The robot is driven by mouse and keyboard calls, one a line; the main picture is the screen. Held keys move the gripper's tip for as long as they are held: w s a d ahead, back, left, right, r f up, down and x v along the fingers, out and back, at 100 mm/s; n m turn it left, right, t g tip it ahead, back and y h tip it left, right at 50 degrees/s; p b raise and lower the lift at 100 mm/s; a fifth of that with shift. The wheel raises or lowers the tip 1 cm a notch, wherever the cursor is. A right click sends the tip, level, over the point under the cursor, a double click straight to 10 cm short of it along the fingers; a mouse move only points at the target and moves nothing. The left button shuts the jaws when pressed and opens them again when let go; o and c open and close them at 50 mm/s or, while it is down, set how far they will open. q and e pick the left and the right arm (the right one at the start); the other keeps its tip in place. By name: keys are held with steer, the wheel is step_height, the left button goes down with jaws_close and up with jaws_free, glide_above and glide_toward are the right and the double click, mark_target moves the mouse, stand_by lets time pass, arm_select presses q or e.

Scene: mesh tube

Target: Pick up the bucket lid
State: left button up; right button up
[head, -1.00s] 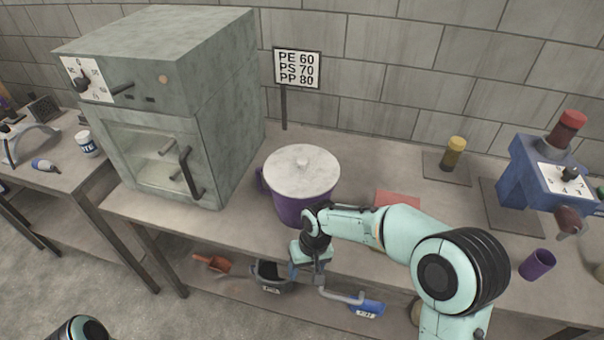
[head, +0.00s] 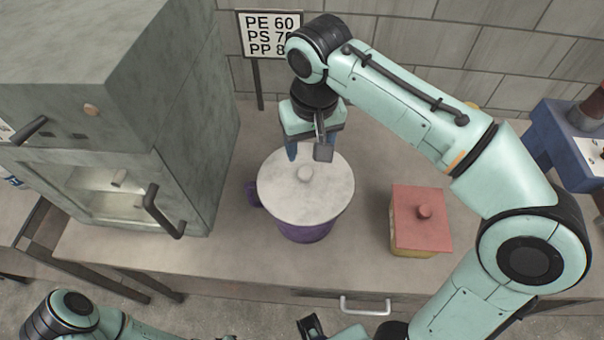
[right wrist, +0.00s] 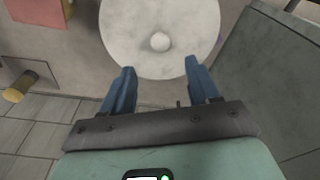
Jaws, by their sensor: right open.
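The bucket lid (head: 285,195) is a round, pale, speckled disc with a small central knob (head: 305,173). It lies flat on the purple bucket (head: 306,233), which stands on the table. My right gripper (head: 308,152) is open and empty, pointing down over the lid's back edge, behind the knob. In the right wrist view the lid (right wrist: 130,35) lies beyond the two blue fingertips (right wrist: 160,67), with its knob (right wrist: 160,41) roughly centred between them. Part of what seems to be my left gripper (head: 311,326) shows at the bottom edge; its jaws cannot be made out.
A grey oven (head: 150,110) with a protruding door handle (head: 163,212) stands left of the bucket. A yellow box with a red lid (head: 421,219) stands to its right. A sign (head: 270,35) is behind. A blue machine (head: 565,140) is far right. Table between bucket and red-lidded box is clear.

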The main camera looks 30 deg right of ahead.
glide_above(306, 172)
steer(key=f, duration=0.4)
steer(key=shift+s+f+b, duration=0.25)
steer(key=shift+s+b, duration=0.1)
steer(key=shift+s, duration=0.05)
steer(key=f, duration=0.5)
steer(key=shift+w+f+b, duration=0.3)
steer(key=shift+w+b, duration=0.1)
arm_select(q)
steer(key=shift+s+f, duration=0.25)
steer(key=shift+f, duration=0.3)
steer(key=shift+s+f, duration=0.2)
steer(key=shift+f, duration=0.3)
arm_select(e)
jaws_close()
